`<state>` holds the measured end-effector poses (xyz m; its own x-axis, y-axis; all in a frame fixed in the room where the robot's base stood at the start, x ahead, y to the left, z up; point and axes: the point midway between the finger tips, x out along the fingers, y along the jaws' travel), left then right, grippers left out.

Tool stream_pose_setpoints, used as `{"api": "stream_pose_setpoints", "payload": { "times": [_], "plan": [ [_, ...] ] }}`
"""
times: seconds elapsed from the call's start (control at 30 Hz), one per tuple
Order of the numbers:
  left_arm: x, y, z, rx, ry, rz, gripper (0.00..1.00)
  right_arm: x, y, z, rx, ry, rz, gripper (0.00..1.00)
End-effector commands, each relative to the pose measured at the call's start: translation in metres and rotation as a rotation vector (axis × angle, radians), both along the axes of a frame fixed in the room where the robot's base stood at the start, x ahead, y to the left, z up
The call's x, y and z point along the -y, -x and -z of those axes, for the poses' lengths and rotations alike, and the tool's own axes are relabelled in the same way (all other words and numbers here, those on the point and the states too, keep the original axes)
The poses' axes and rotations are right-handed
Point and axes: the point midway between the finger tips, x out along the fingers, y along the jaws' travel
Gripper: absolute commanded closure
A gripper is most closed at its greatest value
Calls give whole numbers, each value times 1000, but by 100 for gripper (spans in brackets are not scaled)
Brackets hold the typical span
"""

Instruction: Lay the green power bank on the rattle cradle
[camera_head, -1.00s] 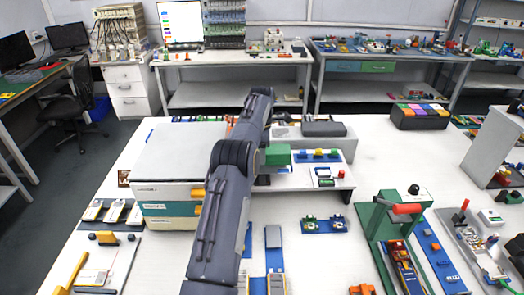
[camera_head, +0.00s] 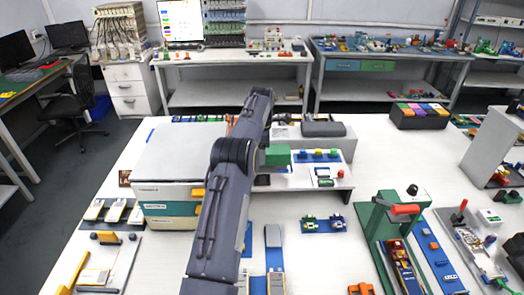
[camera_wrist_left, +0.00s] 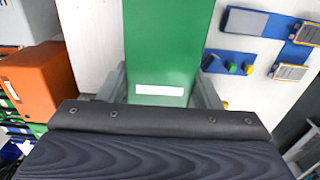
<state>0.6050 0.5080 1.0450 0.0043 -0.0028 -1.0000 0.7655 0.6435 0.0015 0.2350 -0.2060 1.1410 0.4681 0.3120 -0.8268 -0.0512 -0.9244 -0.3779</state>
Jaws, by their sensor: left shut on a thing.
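The green power bank (camera_wrist_left: 168,45) is a long green block with a white label, seen close up in the left wrist view. My left gripper (camera_wrist_left: 160,88) is shut on it, with one finger on each side. In the head view the green block (camera_head: 277,155) shows just right of my left arm, near a raised white shelf; the arm hides much of the gripper there. I cannot tell which fixture is the rattle cradle. My right gripper is not in view.
The raised white shelf (camera_head: 334,181) carries a blue strip with coloured knobs (camera_head: 318,155). A drawer box (camera_head: 168,193) stands left of my arm. A green press-like stand with a red handle (camera_head: 380,225) stands right.

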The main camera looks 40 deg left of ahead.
Motion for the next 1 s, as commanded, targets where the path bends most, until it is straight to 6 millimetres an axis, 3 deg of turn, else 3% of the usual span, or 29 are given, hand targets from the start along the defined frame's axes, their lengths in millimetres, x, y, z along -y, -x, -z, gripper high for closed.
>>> {"api": "stream_pose_setpoints", "payload": {
  "times": [1.0],
  "plan": [
    [0, 0, 11, 1, -1, 0, 76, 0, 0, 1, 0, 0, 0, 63]
  ]
}}
